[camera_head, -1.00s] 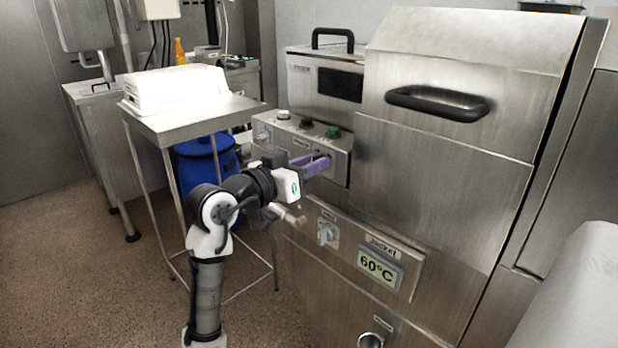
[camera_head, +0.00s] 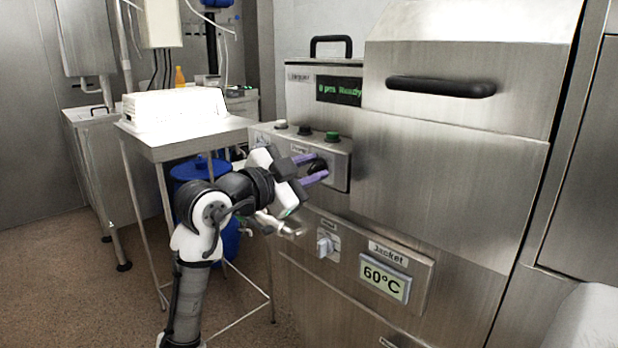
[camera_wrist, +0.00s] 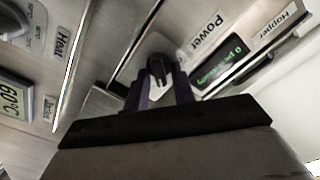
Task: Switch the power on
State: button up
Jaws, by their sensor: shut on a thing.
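The black power knob (camera_head: 317,166) is on the steel control panel (camera_head: 341,172) at the middle of the machine. In the wrist view the knob (camera_wrist: 158,68) shows between my two fingers, near the "Power" label (camera_wrist: 206,33). My gripper (camera_head: 310,168) has purple fingers, one above and one below the knob, and is shut on it. It also shows from behind in the wrist view (camera_wrist: 160,90). Part of the panel is hidden behind my gripper.
Black, white and green buttons (camera_head: 332,137) line the panel's top. Below is a grey heat knob (camera_head: 326,245) and a jacket display (camera_head: 383,283) reading 60°C. A steel table (camera_head: 205,138) with a white container (camera_head: 172,108) stands to the left, a blue barrel (camera_head: 196,170) under it.

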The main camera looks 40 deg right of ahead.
jog(key=shift+m, duration=0.6)
jog(key=o, duration=0.7)
jog(key=shift+a, duration=0.1)
jog(key=s+a+b, duration=0.1)
jog(key=a, duration=1.2)
jog(key=shift+a, duration=0.3)
